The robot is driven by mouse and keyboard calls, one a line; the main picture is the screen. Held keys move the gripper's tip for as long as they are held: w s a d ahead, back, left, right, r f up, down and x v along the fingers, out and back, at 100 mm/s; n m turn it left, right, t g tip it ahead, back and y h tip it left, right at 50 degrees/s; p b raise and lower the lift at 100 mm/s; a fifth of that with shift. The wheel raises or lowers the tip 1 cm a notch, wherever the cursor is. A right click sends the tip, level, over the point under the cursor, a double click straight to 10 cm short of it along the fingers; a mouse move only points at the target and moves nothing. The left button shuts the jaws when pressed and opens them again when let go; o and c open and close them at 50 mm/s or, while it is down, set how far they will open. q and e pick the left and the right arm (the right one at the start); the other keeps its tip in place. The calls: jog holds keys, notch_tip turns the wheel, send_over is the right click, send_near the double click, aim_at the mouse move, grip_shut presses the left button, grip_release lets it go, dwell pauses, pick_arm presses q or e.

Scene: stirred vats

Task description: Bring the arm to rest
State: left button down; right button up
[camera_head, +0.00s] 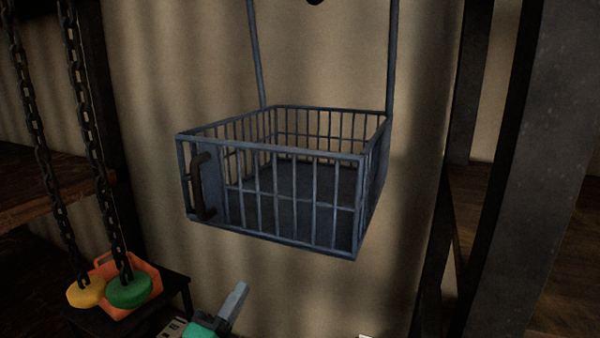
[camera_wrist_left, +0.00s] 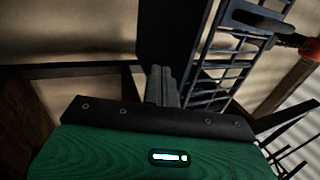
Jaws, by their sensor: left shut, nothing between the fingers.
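My left gripper (camera_head: 237,293) shows at the bottom of the head view, below the barred basket. Its grey fingers are together with nothing between them. In the left wrist view the same fingers (camera_wrist_left: 161,84) stick out, closed, beyond the green and black gripper body. The fingers are apart from the basket in the head view. My right gripper is in neither view.
A blue-grey barred basket (camera_head: 262,248) with a dark handle (camera_head: 203,188) hangs from two bars and looks empty. At the left, chains carry a yellow disc (camera_head: 85,293) and a green disc (camera_head: 130,290) beside an orange crate (camera_head: 146,268). A dark post (camera_head: 535,150) stands right.

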pick_arm(q)
jog(key=s+a+f+n+g+y, duration=0.3)
jog(key=a+f+n+y, duration=0.15)
jog(key=f+n, duration=0.35)
jog(key=s+a+f+n+g+y, duration=0.35)
jog(key=a+f+n, duration=0.2)
jog(key=f, duration=0.45)
jog(key=s+a+f+n+g, duration=0.1)
jog(key=s+f+n+g, duration=0.35)
jog(key=s+f, duration=0.35)
jog(key=s+a+f+n+g, duration=0.1)
jog(key=s+f+n+g, duration=0.3)
jog(key=s, duration=0.7)
notch_tip(320, 180, down, 34)
jog(key=s+f+m+g+b, duration=0.1)
jog(key=g, duration=0.2)
jog(key=s+a+f+g+y+b, duration=0.1)
jog(key=s+a+f, duration=0.2)
jog(key=s+f, duration=1.6)
jog(key=shift+a+f, duration=0.2)
jog(key=shift+f, duration=0.15)
jog(key=c, duration=2.2)
grip_release()
